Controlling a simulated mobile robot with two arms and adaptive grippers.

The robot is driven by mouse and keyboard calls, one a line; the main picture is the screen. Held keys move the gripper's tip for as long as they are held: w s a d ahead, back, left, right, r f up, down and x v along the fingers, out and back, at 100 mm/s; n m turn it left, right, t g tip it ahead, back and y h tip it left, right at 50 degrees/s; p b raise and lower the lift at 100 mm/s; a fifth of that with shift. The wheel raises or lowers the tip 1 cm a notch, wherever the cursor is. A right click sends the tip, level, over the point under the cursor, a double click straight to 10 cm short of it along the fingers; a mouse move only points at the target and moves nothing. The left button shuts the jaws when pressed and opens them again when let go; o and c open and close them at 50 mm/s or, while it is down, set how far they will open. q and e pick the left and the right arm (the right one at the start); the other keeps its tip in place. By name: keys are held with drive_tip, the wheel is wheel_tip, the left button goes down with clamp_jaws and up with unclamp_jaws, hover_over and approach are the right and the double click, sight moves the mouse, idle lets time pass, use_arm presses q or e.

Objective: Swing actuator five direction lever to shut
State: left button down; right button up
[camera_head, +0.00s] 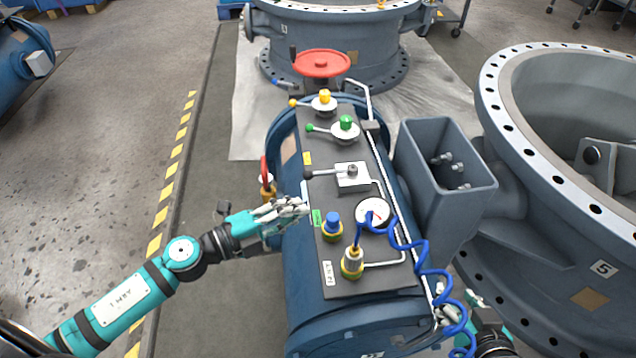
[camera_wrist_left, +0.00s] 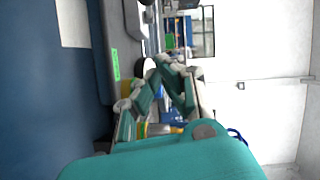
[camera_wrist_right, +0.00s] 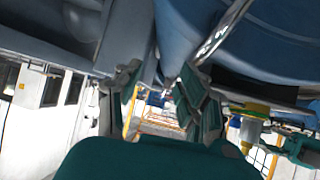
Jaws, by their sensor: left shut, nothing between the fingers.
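The direction lever (camera_head: 328,173) is a grey bar with a black ball knob, on a square light-grey valve block (camera_head: 353,178) in the middle of the dark panel (camera_head: 335,276). The lever lies about level, knob toward the left edge. My left gripper (camera_head: 302,206) is shut and empty at the panel's left edge, just below the knob in the picture and apart from it. Its closed fingers also show in the left wrist view (camera_wrist_left: 164,64). My right gripper (camera_head: 456,297) is low at the actuator's right side, partly behind the blue hose; its fingers stand apart in the right wrist view (camera_wrist_right: 160,85).
Green-knob (camera_head: 346,127) and yellow-knob levers (camera_head: 323,101) and a red handwheel (camera_head: 322,63) stand farther up. A gauge (camera_head: 372,213), blue knob (camera_head: 333,223) and coiled blue hose (camera_head: 421,271) sit below. A red-handled valve (camera_head: 267,182) stands left.

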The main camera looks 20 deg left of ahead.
sight(329, 172)
use_arm(q)
drive_tip(key=p+x, duration=0.1)
drive_tip(key=x, duration=0.6)
drive_tip(key=shift+w+d+r+p, duration=0.2)
drive_tip(key=shift+d+p, duration=0.05)
drive_tip(key=shift+p, duration=0.15)
use_arm(e)
drive_tip(key=s+d+f+g+h, duration=0.1)
drive_tip(key=s+d+f+g, duration=0.2)
drive_tip(key=s+f+g, duration=0.35)
use_arm(q)
drive_tip(key=shift+w+a+f+b, duration=0.2)
drive_tip(key=shift+w+f+b, duration=0.1)
drive_tip(key=shift+w+b, duration=0.2)
drive_tip(key=shift+w+a+f+b, duration=0.25)
drive_tip(key=shift+w+b, duration=0.1)
drive_tip(key=shift+b, duration=0.1)
drive_tip(key=shift+w+a+f+b, duration=0.1)
drive_tip(key=shift+w+a+b, duration=0.3)
drive_tip(key=shift+w+b, duration=0.35)
drive_tip(key=shift+w+a, duration=0.1)
drive_tip(key=shift+w, duration=0.05)
use_arm(e)
drive_tip(key=w+a+r+t+y, duration=0.1)
drive_tip(key=w+a+r+t, duration=0.3)
drive_tip(key=w+r+t, duration=0.5)
drive_tip(key=shift+w+a+r+y, duration=0.3)
drive_tip(key=shift+r+y, duration=0.1)
drive_tip(key=shift+r, duration=0.55)
drive_tip(key=shift+t, duration=0.35)
